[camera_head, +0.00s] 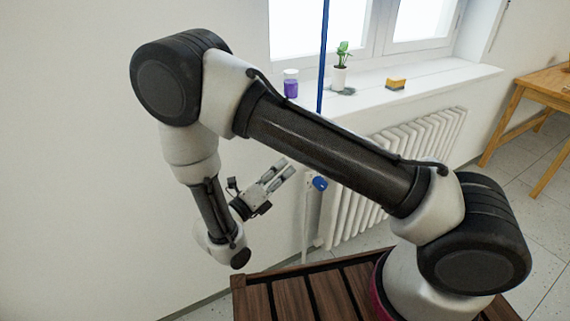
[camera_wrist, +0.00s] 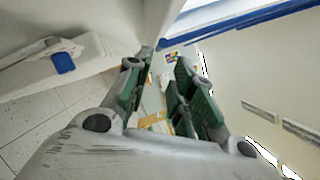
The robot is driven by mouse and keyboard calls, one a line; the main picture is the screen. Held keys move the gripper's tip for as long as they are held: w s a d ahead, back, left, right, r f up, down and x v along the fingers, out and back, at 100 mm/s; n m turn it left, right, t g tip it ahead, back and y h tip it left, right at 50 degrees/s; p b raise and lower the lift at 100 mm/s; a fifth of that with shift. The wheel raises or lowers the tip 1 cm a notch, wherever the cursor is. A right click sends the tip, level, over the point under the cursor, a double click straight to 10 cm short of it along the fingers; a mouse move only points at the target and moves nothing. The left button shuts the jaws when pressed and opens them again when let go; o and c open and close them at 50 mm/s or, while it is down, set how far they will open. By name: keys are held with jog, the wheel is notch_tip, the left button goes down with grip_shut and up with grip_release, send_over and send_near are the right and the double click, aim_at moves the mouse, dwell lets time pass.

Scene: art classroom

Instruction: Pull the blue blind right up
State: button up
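A thin blue vertical strip (camera_head: 323,60) runs from the top edge down in front of the window to about the sill; I cannot tell if it is the blind's edge or its cord. In the wrist view a long blue band (camera_wrist: 255,20) crosses the top right beside a bright window area. No spread blind cloth is plain in the head view. My gripper (camera_head: 281,170) is open and empty, below the sill and to the lower left of the strip, apart from it. In the wrist view a gap shows between the gripper's fingers (camera_wrist: 165,60).
A purple jar (camera_head: 291,86), a potted plant (camera_head: 340,76) and a yellow-topped block (camera_head: 396,84) stand on the windowsill (camera_head: 440,80). Below is a white radiator (camera_head: 400,160) with a blue knob (camera_head: 320,183) at its left. A wooden table (camera_head: 545,82) stands at right.

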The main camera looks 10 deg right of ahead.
jog(key=s+d+r+m+g+y, duration=0.3)
jog(key=s+d+r+m+g, duration=0.15)
jog(key=d+m+g, duration=0.4)
jog(key=s+d+r+m+g+y, duration=0.25)
jog(key=s+d+m+g, duration=0.3)
jog(key=m, duration=0.65)
jog(key=s+d+r+m+t+y, duration=0.2)
jog(key=s+d+r+m+y, duration=0.15)
jog(key=r+m+y, duration=0.35)
jog(key=s+d+r+m+t+y, duration=0.3)
jog(key=d+r+m+y, duration=0.15)
jog(key=r+m, duration=0.3)
jog(key=w+a+f+n+h, duration=0.2)
jog(key=w+a+f+n, duration=0.3)
jog(key=w+a+n, duration=0.4)
jog(key=w+a+f+n+h, duration=0.2)
jog(key=w+a+f+n, duration=0.2)
jog(key=w+a+n, duration=0.5)
jog(key=shift+n+t, duration=0.3)
jog(key=shift+n, duration=0.6)
jog(key=w+d+f, duration=0.1)
jog(key=f, duration=0.1)
jog(key=w+d+f, duration=0.1)
jog(key=w+f, duration=0.1)
jog(key=w+d+f, duration=0.2)
jog(key=shift+f, duration=0.15)
jog(key=shift+w+d+f, duration=0.1)
jog(key=shift+d+f, duration=0.05)
jog(key=shift+f, duration=0.35)
